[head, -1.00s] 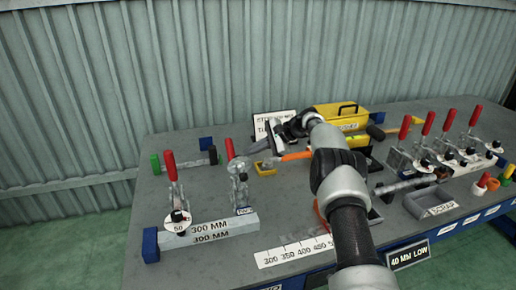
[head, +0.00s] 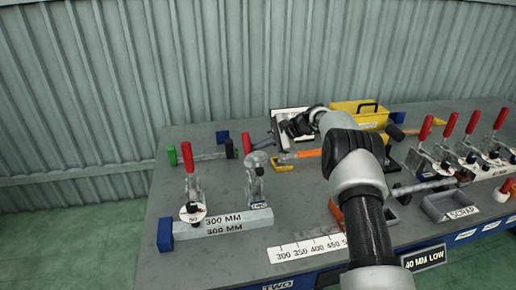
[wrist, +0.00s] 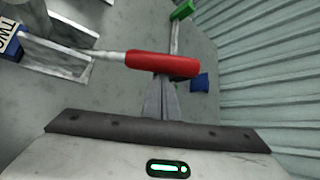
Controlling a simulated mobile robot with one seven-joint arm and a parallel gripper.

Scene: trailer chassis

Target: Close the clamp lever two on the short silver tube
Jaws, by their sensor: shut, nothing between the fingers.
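The short silver tube (head: 225,222), marked 300 MM, lies at the front left of the bench. Clamp two (head: 256,186) stands at its right end by the TWO label.
Clamp one (head: 192,205) stands at the tube's left end with its red lever upright. A bar with a green end (head: 172,155) lies behind. A yellow toolbox (head: 358,113), a scrap bin (head: 450,207) and more red-levered clamps (head: 445,150) stand to the right.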

